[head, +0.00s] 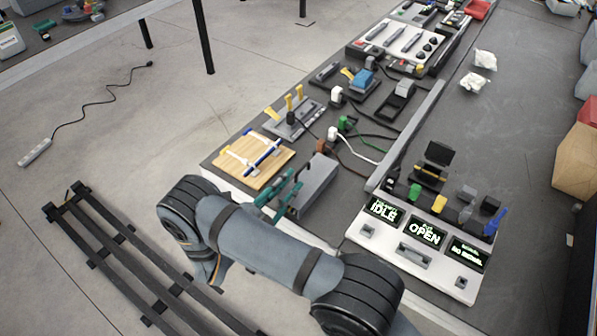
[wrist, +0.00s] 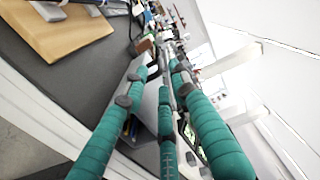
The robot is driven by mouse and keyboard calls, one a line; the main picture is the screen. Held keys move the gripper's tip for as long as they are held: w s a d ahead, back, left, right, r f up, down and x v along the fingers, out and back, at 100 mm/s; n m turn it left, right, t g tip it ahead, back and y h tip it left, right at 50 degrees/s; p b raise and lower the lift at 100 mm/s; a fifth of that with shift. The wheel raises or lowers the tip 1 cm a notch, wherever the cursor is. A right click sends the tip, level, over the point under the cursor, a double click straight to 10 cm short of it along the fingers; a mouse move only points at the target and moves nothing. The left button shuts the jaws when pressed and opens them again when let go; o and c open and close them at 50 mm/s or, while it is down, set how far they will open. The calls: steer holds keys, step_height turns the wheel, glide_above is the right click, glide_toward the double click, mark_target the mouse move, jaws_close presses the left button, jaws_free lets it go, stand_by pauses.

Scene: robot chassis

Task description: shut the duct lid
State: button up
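A grey box-like duct (head: 318,178) stands near the bench's front left edge. I cannot tell for certain which part is its lid; a narrow grey panel (wrist: 152,100) shows between my fingers in the wrist view and may be it. My gripper (head: 284,186), with teal-wrapped fingers, is at the left side of the box. In the wrist view its fingertips (wrist: 160,72) are apart, with the panel between them. I cannot see a firm contact. The fingers and arm hide the lower part of the box.
A wooden board (head: 248,160) with a blue-and-white tool lies left of the box. Cables and plugs (head: 345,125) are behind it. A long grey strip (head: 410,130) and a display panel (head: 425,232) reading IDLE and OPEN are to the right. The bench's right side is mostly clear.

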mark_target(302, 167)
steer(key=v, duration=0.5)
steer(key=shift+s, duration=0.1)
steer(key=x, duration=1.2)
